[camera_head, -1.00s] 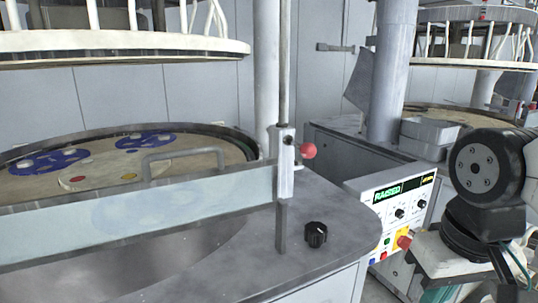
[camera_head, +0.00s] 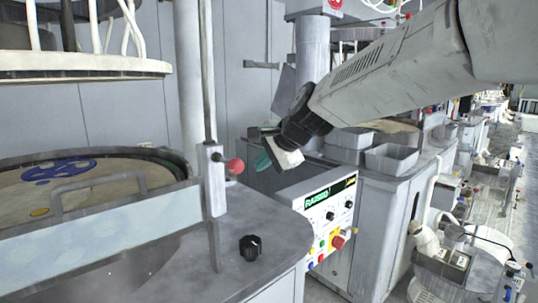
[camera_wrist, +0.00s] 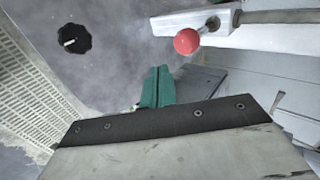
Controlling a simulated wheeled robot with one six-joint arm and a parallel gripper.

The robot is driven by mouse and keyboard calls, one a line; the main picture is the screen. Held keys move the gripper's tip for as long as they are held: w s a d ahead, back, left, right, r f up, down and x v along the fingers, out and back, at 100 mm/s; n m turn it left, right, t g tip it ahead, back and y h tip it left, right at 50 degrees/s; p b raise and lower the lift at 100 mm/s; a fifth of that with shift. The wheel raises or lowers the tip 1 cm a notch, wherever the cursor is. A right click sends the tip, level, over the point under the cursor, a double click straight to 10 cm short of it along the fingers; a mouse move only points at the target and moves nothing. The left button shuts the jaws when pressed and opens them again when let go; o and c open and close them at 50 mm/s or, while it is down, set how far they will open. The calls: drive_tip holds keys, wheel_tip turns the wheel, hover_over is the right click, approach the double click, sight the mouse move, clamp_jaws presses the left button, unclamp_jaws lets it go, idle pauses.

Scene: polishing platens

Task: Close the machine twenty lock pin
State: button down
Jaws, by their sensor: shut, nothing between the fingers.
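The lock pin has a red ball knob (camera_head: 235,166) on the side of a pale upright block (camera_head: 212,180) at the right end of the clear guard (camera_head: 100,225). In the wrist view the red knob (camera_wrist: 186,41) shows at the top, on a short stem in the pale block (camera_wrist: 225,22). My gripper (camera_head: 265,160) is to the right of the knob in the head view, apart from it. Its green fingers (camera_wrist: 158,88) are shut and empty, pointing toward the knob side.
A black dial (camera_head: 250,245) sits on the grey deck below the block. A control panel (camera_head: 327,210) with a green display and several buttons stands to the right. Grey bins (camera_head: 390,158) stand behind it. A round platen (camera_head: 70,190) lies behind the guard.

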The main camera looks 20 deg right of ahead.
sight(235, 158)
drive_tip(key=shift+w+a+f, duration=0.35)
drive_tip(key=shift+w, duration=0.65)
drive_tip(key=shift+w+a+f, duration=0.3)
drive_tip(key=shift+w+f, duration=0.1)
drive_tip(key=shift+w, duration=0.6)
drive_tip(key=shift+w+a+f, duration=0.35)
drive_tip(key=shift+w, duration=0.65)
drive_tip(key=w, duration=0.1)
drive_tip(key=w+a, duration=0.1)
drive_tip(key=w, duration=0.3)
drive_tip(key=shift+w+a, duration=0.1)
drive_tip(key=shift+a, duration=0.25)
drive_tip(key=shift+r, duration=0.1)
